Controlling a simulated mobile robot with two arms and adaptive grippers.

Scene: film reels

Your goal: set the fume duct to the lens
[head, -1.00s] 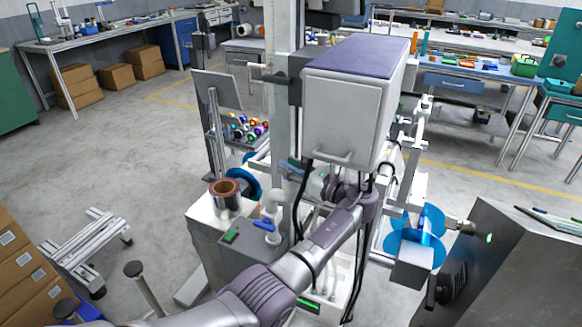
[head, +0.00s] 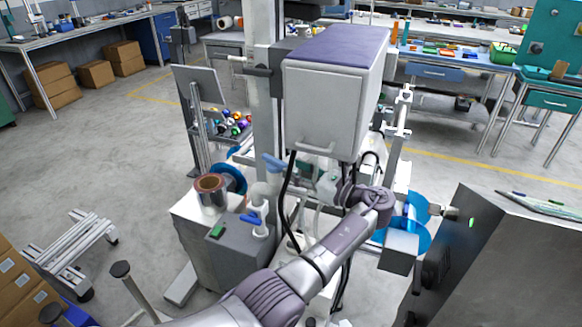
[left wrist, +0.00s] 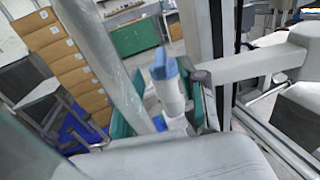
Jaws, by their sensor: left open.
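A white upright pipe with a blue angled top (head: 273,163), apparently the fume duct, stands left of the white lamp housing. In the left wrist view its blue top (left wrist: 163,66) and white body show between the finger pads, close to the right one; contact cannot be told. My left gripper (left wrist: 163,108) is open. In the head view my left gripper (head: 322,181) is partly hidden below the housing, to the right of the pipe. A short metal barrel (head: 451,212) on the grey cabinet may be the lens; I cannot tell. My right gripper is not in view.
The white housing (head: 325,100) with a purple top and hanging black cables stands close above my left wrist. A second blue lever (head: 250,218) and a copper-rimmed can (head: 211,186) are on the left. The grey cabinet (head: 490,245) stands right.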

